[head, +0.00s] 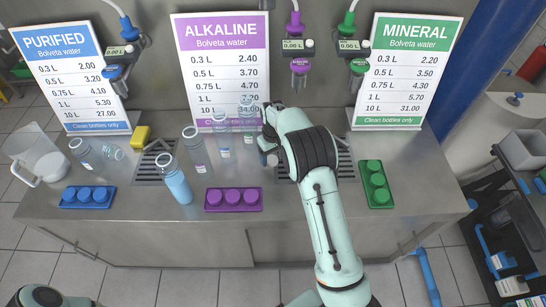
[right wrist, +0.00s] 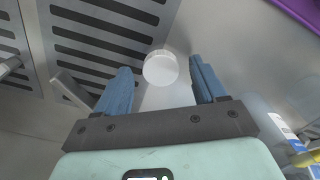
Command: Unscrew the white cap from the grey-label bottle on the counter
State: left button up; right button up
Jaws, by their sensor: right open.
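My right gripper (head: 267,150) is above the counter (head: 232,166) near the middle, beside the standing clear bottles. In the right wrist view my right gripper (right wrist: 162,88) is open, with its two blue fingers apart. A round white cap (right wrist: 160,68) shows between and just beyond the fingertips. The fingers do not visibly touch it. A pale bottle body (right wrist: 163,98) shows below the cap, and its label cannot be made out. In the head view my gripper and arm hide this bottle and cap. My left gripper is not in view.
Clear bottles stand left of my gripper, including one with a purple label (head: 196,150) and a blue-filled one (head: 176,185). Cap trays in blue (head: 88,205), purple (head: 234,209) and green (head: 378,203) line the counter front. Nozzles hang above. A drain grille (right wrist: 95,45) lies beside the cap.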

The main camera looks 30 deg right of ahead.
aim_at(273, 160)
notch_tip(273, 160, up, 11)
jog(key=shift+p, duration=0.4)
